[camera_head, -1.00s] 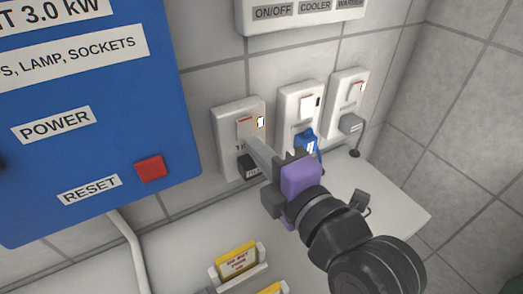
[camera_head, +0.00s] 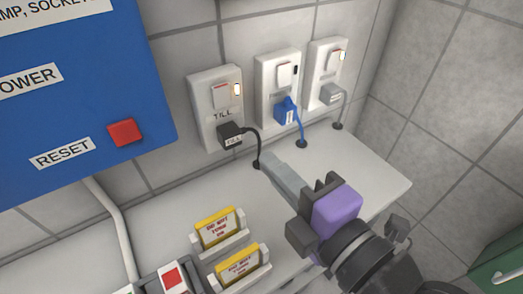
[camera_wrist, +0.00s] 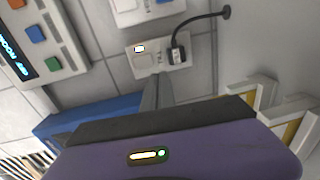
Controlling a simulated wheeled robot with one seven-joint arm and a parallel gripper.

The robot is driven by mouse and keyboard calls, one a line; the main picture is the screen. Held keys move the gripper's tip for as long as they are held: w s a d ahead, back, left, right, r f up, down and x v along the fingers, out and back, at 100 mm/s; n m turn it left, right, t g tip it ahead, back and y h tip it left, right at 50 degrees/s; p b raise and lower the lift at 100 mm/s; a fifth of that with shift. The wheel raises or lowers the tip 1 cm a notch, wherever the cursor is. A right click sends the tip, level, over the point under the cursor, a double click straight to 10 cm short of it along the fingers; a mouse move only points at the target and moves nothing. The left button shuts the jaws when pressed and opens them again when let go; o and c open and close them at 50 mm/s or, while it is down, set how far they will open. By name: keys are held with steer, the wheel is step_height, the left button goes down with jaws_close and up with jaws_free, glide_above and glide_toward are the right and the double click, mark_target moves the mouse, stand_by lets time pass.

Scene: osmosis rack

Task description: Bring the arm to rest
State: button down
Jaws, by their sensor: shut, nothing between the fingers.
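My gripper (camera_head: 280,168) is shut and empty. Its grey fingers point up and to the left, over the white shelf in front of the sockets. In the wrist view the shut fingers (camera_wrist: 157,92) show below the till socket. The till socket (camera_head: 216,100) holds a black plug (camera_head: 232,136) with a black cord, and its small lamp is lit. The fingertips look apart from the plug and the socket.
A middle socket (camera_head: 270,65) holds a blue plug (camera_head: 286,112); a right socket (camera_head: 321,60) holds a grey plug (camera_head: 331,94). A blue panel (camera_head: 75,100) with a red button (camera_head: 126,132) hangs left. Yellow cards (camera_head: 217,228) stand in holders on the shelf (camera_head: 160,215).

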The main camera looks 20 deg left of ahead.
steer(key=shift+s+d, duration=0.25)
steer(key=shift+d, duration=0.05)
stand_by(0.5)
steer(key=w+d+r+m+t+h, duration=0.25)
steer(key=d+m+t, duration=0.35)
steer(key=m, duration=0.5)
steer(key=s+d+f+m+t+h+p, duration=0.25)
steer(key=d+f+m+h, duration=0.25)
steer(key=d+m, duration=0.6)
steer(key=s+d+f+m+g+h+p, duration=0.1)
steer(key=s+d+f+m+h, duration=0.1)
steer(key=s, duration=0.6)
steer(key=s+d+f+m+g+h+p, duration=0.1)
steer(key=s+d+f+m+h+p, duration=0.1)
steer(key=s+d+f, duration=0.3)
steer(key=s+d+f+m+g+h+p, duration=0.1)
steer(key=s+d+f+m+g+h, duration=0.1)
steer(key=s, duration=0.8)
steer(key=shift+s+d+f, duration=0.35)
steer(key=shift+d+f, duration=0.4)
